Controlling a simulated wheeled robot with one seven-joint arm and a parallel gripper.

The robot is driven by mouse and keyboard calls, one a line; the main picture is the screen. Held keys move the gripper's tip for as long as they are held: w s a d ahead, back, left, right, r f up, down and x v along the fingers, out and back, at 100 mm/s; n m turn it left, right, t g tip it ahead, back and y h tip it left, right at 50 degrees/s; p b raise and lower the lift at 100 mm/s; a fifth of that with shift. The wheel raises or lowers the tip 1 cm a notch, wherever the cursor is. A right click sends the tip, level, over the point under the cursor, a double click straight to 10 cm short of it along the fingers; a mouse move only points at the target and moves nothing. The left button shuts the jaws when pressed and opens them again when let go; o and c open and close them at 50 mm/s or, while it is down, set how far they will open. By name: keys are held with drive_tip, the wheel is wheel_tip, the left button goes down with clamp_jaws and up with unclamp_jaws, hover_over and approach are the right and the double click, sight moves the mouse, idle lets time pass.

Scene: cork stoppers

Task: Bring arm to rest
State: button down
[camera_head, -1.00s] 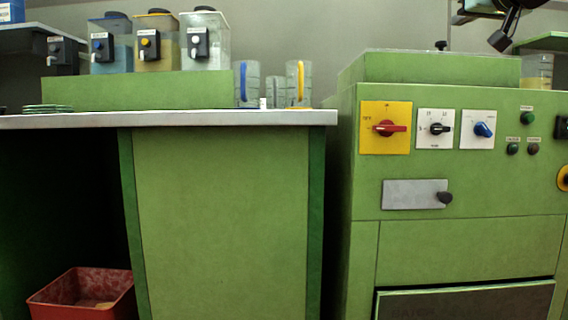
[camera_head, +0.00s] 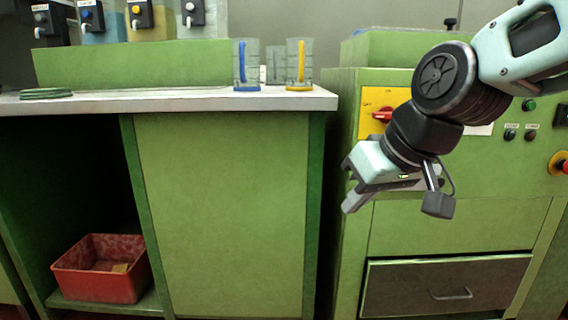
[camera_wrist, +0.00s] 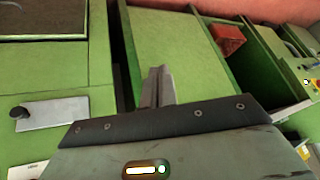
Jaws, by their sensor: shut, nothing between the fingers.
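My gripper (camera_head: 350,187) hangs at the right in the head view, in front of the green machine (camera_head: 440,220) and its control panel. It points down and to the left, with nothing held. The gripper appears apart from every surface. My arm hides part of the panel's switches.
A green cabinet (camera_head: 220,210) with a grey worktop (camera_head: 180,101) stands left of my gripper. A blue-handled jug (camera_head: 246,65) and a yellow-handled jug (camera_head: 299,65) stand near its right end. A red bin (camera_head: 100,270) sits on the low shelf. A drawer handle (camera_head: 450,295) juts from the machine.

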drive_tip(key=s+d+f+n+g+h+p, duration=0.1)
drive_tip(key=s+d+f+g+h+p, duration=0.2)
drive_tip(key=s, duration=0.7)
drive_tip(key=s+d+f+n+g+h+p, duration=0.1)
drive_tip(key=s+f+n+g+p, duration=0.2)
drive_tip(key=s, duration=0.7)
wheel_tip(320, 180, up, 35)
drive_tip(key=m+p, duration=0.1)
drive_tip(key=p, duration=3.5)
drive_tip(key=shift+w+a+m+t, duration=0.3)
drive_tip(key=shift+w+a+t, duration=0.1)
drive_tip(key=c, duration=2.1)
unclamp_jaws()
drive_tip(key=shift+r, duration=0.1)
drive_tip(key=shift+c, duration=0.2)
